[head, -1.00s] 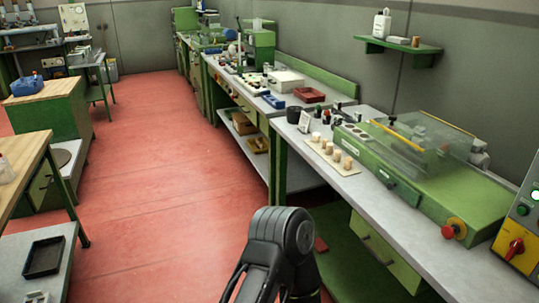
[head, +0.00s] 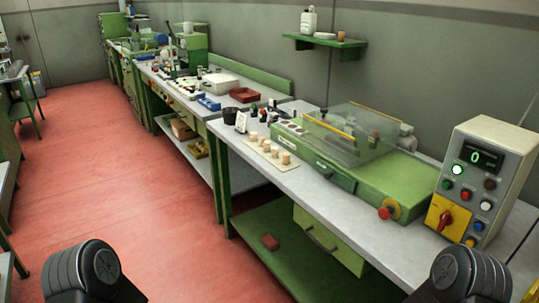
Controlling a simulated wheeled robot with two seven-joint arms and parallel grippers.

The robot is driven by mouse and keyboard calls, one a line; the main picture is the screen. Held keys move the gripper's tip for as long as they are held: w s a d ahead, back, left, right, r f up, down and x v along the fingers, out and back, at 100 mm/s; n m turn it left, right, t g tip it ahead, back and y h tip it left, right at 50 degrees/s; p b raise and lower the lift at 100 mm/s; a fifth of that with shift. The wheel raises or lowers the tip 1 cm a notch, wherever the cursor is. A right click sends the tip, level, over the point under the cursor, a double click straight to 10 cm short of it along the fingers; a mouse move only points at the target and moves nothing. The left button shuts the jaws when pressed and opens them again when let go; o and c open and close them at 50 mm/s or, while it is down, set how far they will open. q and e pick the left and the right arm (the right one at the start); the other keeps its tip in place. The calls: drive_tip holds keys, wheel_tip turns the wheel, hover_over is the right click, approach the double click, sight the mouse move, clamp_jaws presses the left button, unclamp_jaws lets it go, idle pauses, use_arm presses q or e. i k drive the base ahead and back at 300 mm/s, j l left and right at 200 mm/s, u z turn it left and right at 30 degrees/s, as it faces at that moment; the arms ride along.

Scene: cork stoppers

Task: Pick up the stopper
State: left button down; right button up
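Several small tan cork stoppers (head: 285,158) stand in a row on a pale board (head: 296,168) on the grey bench. I cannot tell which one the task means. The board lies in front of the green machine (head: 360,172) with a clear cover. At the bottom left and bottom right, only dark rounded links of my two arms show, well short of the stoppers. Neither gripper is in view.
The grey bench top (head: 330,195) is clear in front of the machine. A control box (head: 490,165) stands at the right. A black cup (head: 229,116) and a red tray (head: 244,95) are farther left. A green wall shelf (head: 325,42) holds a white bottle.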

sight(275, 150)
drive_tip(key=i+j+z, duration=0.1)
drive_tip(key=z, duration=0.7)
drive_tip(key=i+j+z, duration=0.15)
drive_tip(key=j+z, duration=0.2)
drive_tip(key=i+j+z, duration=0.1)
drive_tip(key=j+z, duration=0.2)
drive_tip(key=j, duration=0.25)
drive_tip(key=j+z, duration=0.35)
drive_tip(key=j, duration=1.5)
drive_tip(key=i+z, duration=0.05)
drive_tip(key=i, duration=0.05)
